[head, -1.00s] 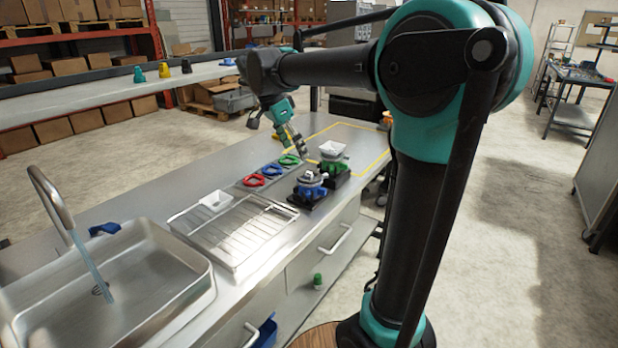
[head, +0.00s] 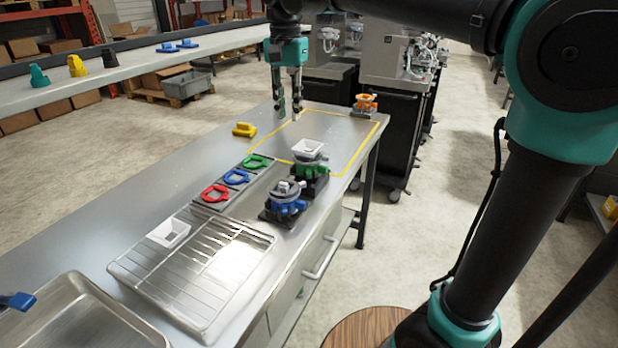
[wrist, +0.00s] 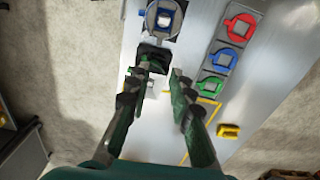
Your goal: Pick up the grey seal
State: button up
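I cannot single out a loose grey seal with certainty. A grey round piece (head: 286,188) sits on top of the blue-based unit (head: 285,205); it also shows at the top of the wrist view (wrist: 163,17). My gripper (head: 288,110) points down above the far part of the bench, beyond both units. In the wrist view my gripper (wrist: 161,73) has its fingers apart with nothing held between them. The green-based unit (head: 309,170), with a white tray (head: 308,148) on it, is partly hidden by a finger in the wrist view.
Red (head: 215,193), blue (head: 236,177) and green (head: 255,161) ring pieces lie on grey plates. A yellow piece (head: 244,130) and an orange piece (head: 364,103) stand near the yellow-taped area, which has bare bench.

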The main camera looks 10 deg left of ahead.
jog(key=f, duration=1.7)
jog(key=shift+w+d+f, duration=0.15)
jog(key=shift+w, duration=0.1)
jog(key=shift+c, duration=0.6)
grip_shut()
